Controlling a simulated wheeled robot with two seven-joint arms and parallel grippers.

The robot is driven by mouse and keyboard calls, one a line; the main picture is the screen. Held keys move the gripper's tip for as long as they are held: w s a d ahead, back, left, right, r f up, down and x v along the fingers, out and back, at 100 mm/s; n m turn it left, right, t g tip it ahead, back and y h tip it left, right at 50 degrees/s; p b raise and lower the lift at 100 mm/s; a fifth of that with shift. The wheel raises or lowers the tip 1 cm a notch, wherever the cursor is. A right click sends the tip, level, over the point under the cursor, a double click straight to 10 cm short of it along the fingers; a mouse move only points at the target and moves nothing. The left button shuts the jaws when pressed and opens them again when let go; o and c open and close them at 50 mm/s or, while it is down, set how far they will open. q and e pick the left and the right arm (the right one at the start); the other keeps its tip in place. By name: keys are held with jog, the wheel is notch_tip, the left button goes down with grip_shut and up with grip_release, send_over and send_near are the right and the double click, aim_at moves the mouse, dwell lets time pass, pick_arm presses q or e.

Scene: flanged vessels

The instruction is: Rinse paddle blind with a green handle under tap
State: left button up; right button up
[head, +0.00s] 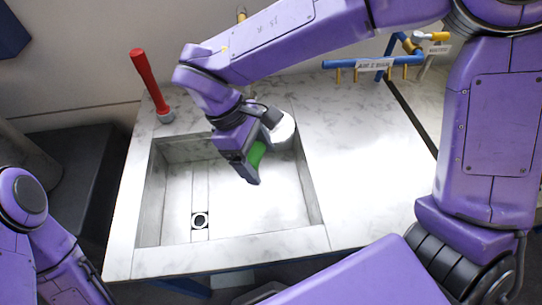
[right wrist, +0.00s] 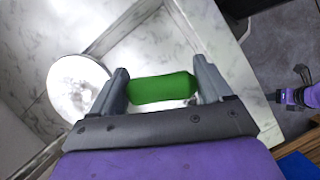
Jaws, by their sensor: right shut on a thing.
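My right gripper (head: 252,168) is shut on the green handle (head: 257,154) of the paddle blind, held over the sink basin. In the right wrist view the green handle (right wrist: 162,88) spans between the two fingers (right wrist: 160,90). The pale, shiny round disc (head: 284,132) is beside the gripper, near the basin's back right corner; it also shows left of the fingers in the wrist view (right wrist: 74,85). What seems my left gripper (right wrist: 280,97) is tiny at the wrist view's right edge.
The marble sink (head: 180,257) has a round drain (head: 200,220) in its floor. Clear marble counter (head: 365,150) lies to the right. A blue rail with yellow hooks and a label (head: 345,66) stands at the back right. A dark box (head: 70,170) is left of the sink.

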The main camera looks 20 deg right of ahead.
jog(key=shift+w+a+f+b, duration=0.15)
jog(key=shift+w+a, duration=0.25)
jog(key=shift+w, duration=0.3)
jog(key=shift+w+a+f+b, duration=0.1)
jog(key=shift+w+a+f, duration=0.1)
jog(key=shift+w+a, duration=0.4)
jog(key=shift+w+a+f+b, duration=0.15)
jog(key=shift+w+a, duration=0.1)
jog(key=shift+w, duration=0.55)
jog(key=shift+w+d, duration=0.3)
jog(key=shift+d, duration=0.25)
jog(key=shift+a+b, duration=0.1)
jog(key=shift+b, duration=0.25)
jog(key=shift+s+a+b, duration=0.3)
jog(key=shift+a+b, duration=0.1)
jog(key=shift+a, duration=0.05)
jog(key=shift+d, duration=0.1)
